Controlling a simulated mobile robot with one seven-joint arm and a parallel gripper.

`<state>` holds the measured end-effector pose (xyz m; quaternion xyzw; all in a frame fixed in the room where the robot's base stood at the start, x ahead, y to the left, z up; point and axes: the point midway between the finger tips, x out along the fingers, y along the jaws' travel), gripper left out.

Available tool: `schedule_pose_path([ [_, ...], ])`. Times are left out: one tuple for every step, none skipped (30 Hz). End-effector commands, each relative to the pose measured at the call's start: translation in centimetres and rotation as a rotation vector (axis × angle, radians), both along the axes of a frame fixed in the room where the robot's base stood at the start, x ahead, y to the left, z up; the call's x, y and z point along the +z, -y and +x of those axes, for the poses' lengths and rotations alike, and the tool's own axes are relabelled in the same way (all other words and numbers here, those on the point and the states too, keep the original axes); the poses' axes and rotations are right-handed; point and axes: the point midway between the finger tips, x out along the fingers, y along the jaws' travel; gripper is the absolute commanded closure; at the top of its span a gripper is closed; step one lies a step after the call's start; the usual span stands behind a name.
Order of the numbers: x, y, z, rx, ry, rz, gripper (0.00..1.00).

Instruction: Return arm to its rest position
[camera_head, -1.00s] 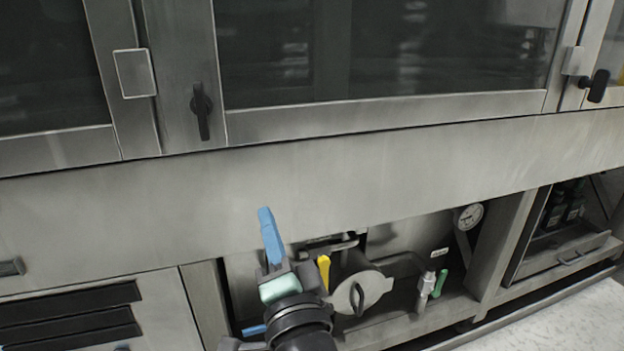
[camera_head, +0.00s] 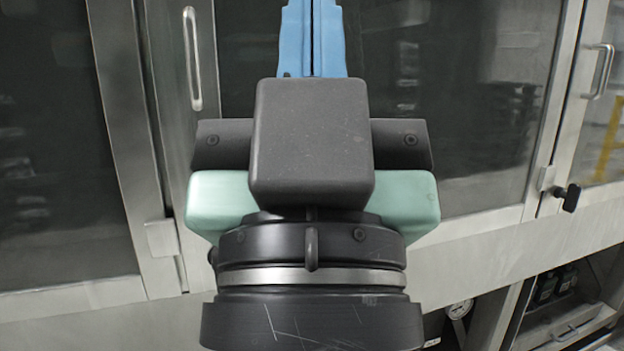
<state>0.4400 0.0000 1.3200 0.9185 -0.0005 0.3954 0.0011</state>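My gripper (camera_head: 312,35) fills the middle of the head view, close to the camera and pointing up. Its two blue fingers lie side by side with only a thin dark line between them, so it is shut. Nothing shows between the fingers, though their tips are cut off at the top edge. The black and pale green gripper body hides much of the washer behind it.
The steel washer stands behind, with glass doors (camera_head: 470,110), a door handle (camera_head: 192,60) at left, another handle (camera_head: 600,70) at right and a black latch (camera_head: 567,197). Low at right are a round gauge (camera_head: 460,309) and an open lower compartment (camera_head: 560,310).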

Motion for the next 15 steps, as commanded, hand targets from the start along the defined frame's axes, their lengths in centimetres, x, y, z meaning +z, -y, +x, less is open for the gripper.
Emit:
schedule_pose_path([
  [3.3, 0.0, 0.0, 0.001, 0.000, 0.001, 1.00],
  [4.2, 0.0, 0.0, 0.001, 0.000, 0.001, 1.00],
  [5.5, 0.0, 0.0, 0.001, -0.001, 0.000, 1.00],
  [6.4, 0.0, 0.0, 0.001, -0.001, 0.000, 1.00],
  [7.3, 0.0, 0.0, 0.001, -0.001, 0.000, 1.00],
  [8.5, 0.0, 0.0, 0.001, -0.001, 0.000, 1.00],
  [9.5, 0.0, 0.0, 0.002, -0.001, 0.001, 1.00],
  [10.4, 0.0, 0.0, 0.002, -0.001, 0.001, 1.00],
  [11.6, 0.0, 0.0, 0.002, -0.001, 0.001, 1.00],
  [12.5, 0.0, 0.0, 0.002, -0.001, 0.001, 1.00],
  [13.4, 0.0, 0.0, 0.002, -0.001, 0.001, 1.00],
  [14.7, 0.0, 0.0, 0.002, -0.001, 0.001, 1.00],
  [15.5, 0.0, 0.0, 0.003, -0.001, 0.000, 1.00],
  [16.4, 0.0, 0.0, 0.003, -0.001, 0.000, 1.00],
  [17.4, 0.0, 0.0, 0.003, -0.001, 0.000, 1.00],
])
